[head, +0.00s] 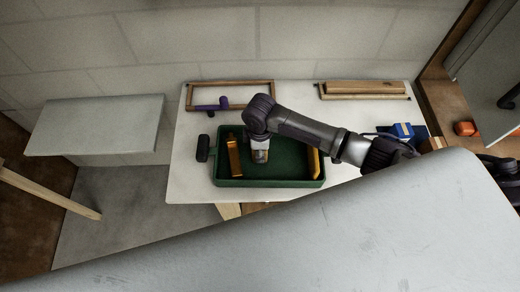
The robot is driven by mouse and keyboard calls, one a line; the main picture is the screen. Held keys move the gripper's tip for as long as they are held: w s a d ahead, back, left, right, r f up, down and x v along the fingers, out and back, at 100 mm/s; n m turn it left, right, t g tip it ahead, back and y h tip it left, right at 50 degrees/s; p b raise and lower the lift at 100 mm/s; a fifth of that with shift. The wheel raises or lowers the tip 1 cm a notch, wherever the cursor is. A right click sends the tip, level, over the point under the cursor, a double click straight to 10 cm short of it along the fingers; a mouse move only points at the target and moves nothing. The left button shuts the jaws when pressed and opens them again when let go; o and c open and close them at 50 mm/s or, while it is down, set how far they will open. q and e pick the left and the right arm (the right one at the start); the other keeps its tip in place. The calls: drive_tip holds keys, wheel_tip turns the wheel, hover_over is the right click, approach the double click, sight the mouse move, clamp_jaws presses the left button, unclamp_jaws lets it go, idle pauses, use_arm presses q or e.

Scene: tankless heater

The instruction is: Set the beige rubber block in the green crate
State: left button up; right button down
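The green crate (284,184) sits on the white table, with a black handle at its left end. My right arm comes in from the right and reaches over the crate. Its gripper (260,154) points down inside the crate outline, near the middle. A small tan and whitish patch shows at its tip; I cannot tell whether this is the beige rubber block or part of the gripper. The fingers are too small and hidden to read. I cannot clearly make out the beige block elsewhere. My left gripper is not in view.
An orange-brown piece (234,156) and a yellow piece (314,161) are in the crate. A wooden frame (262,84) with a purple item (212,105), wooden pieces (362,88) and a blue item (402,130) are around it. A large grey surface (330,240) fills the foreground.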

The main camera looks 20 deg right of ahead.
drive_tip(key=shift+f, duration=0.1)
drive_tip(key=c, duration=0.6)
unclamp_jaws()
wheel_tip(320, 180, up, 12)
